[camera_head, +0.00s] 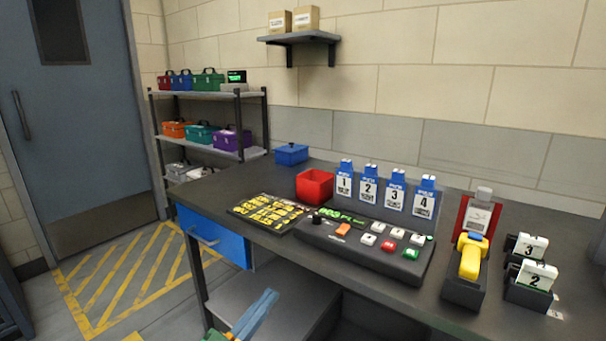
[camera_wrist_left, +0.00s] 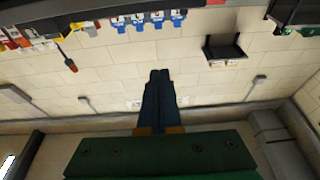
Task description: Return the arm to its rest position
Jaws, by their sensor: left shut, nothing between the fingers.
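My left gripper (camera_head: 268,298) shows at the bottom of the head view, with blue fingers and a bit of green body behind them. It is in front of the dark desk (camera_head: 216,187), over the lower shelf in the picture, and apart from things. In the left wrist view its two dark blue fingers (camera_wrist_left: 159,76) lie together, shut and empty, against the cream wall. Most of the left arm is outside the head view. My right gripper does not show in either view.
The desk holds a button panel (camera_head: 345,245), a red bin (camera_head: 314,187), a yellow handheld device (camera_head: 470,260) in a stand and black holders with number cards (camera_head: 534,274). A blue drawer (camera_head: 212,237) is under the desk. Striped floor (camera_head: 130,270) lies clear at left.

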